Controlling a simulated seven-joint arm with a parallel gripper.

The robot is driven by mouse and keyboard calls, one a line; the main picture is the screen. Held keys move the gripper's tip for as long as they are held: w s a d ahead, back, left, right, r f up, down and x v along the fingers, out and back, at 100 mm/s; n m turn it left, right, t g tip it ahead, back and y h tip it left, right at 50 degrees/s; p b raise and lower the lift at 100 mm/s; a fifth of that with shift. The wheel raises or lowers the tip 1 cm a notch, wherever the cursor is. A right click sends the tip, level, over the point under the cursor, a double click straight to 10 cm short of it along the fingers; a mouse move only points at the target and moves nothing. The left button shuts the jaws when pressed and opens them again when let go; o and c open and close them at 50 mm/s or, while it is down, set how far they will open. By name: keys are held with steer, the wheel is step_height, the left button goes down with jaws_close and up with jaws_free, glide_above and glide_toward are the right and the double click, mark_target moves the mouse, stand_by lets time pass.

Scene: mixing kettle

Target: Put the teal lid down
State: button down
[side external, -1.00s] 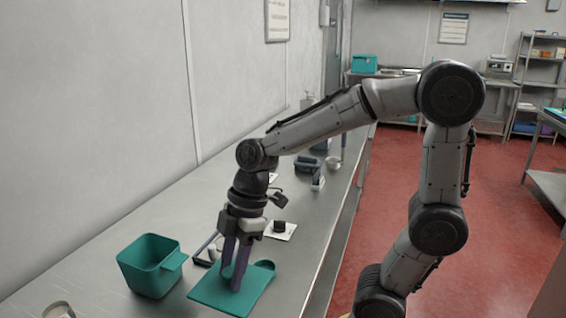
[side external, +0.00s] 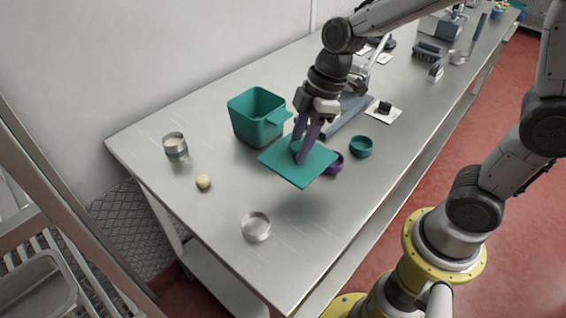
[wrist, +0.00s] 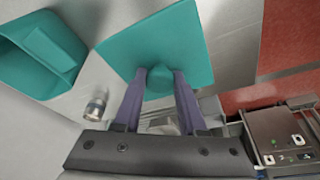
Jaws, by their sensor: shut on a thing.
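The teal lid (side external: 312,172) is a flat square plate with a round knob, held roughly level over the counter, apparently a little above it. My gripper (side external: 301,155) has its purple fingers shut on the knob; the wrist view shows the knob between the fingertips (wrist: 160,80) and the plate (wrist: 185,35) beyond them. The teal square kettle (side external: 250,125) stands open, uncovered, just left of and behind the lid. It also shows at the left of the wrist view (wrist: 40,75). The counter directly under the lid is hidden.
A purple cup (side external: 336,164) is partly hidden by the lid's right edge, with a small teal bowl (side external: 361,147) beside it. A metal can (side external: 175,147), a pale ball (side external: 203,181) and a metal dish (side external: 256,227) stand left and front. Bare counter lies between them.

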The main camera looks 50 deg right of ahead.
mark_target(285, 150)
steer(key=w+f, duration=0.2)
steer(key=w+a+f, duration=0.1)
steer(key=f, duration=0.1)
steer(key=shift+w+f, duration=0.35)
steer(key=shift+f, duration=0.05)
steer(key=shift+w+f, duration=0.15)
steer(key=shift+f, duration=1.55)
steer(key=shift+f, duration=0.15)
steer(key=shift+c, duration=2.4)
jaws_free()
